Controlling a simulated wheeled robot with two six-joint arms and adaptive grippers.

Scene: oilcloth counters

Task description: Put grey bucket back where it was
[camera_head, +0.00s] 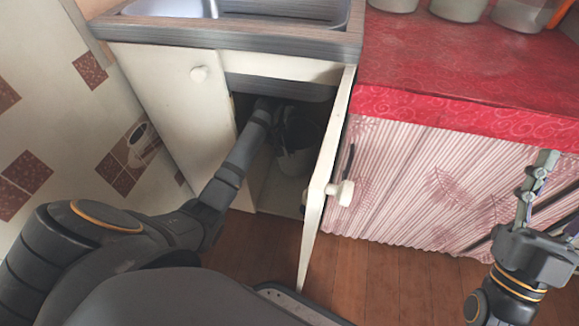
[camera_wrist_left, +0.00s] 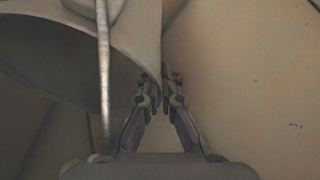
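The grey bucket (camera_head: 296,160) stands inside the cabinet under the sink, partly hidden by my left arm and in shadow. In the left wrist view the bucket (camera_wrist_left: 135,22) fills the upper left, its dark opening towards the camera and its thin handle (camera_wrist_left: 103,80) crossing in front. My left gripper (camera_head: 283,112) reaches into the cabinet, its fingers hard to make out there. In the left wrist view its fingertips (camera_wrist_left: 160,90) are close together at the bucket's rim and appear shut on it. My right gripper (camera_head: 560,185) is empty, fingers apart, at the right edge of the head view.
The right cabinet door (camera_head: 325,170) stands open, with a white knob (camera_head: 341,192), just right of my left arm. The left door (camera_head: 185,110) is shut. A pleated curtain (camera_head: 440,190) hangs under the red counter (camera_head: 470,60). Wooden floor (camera_head: 260,245) shows below.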

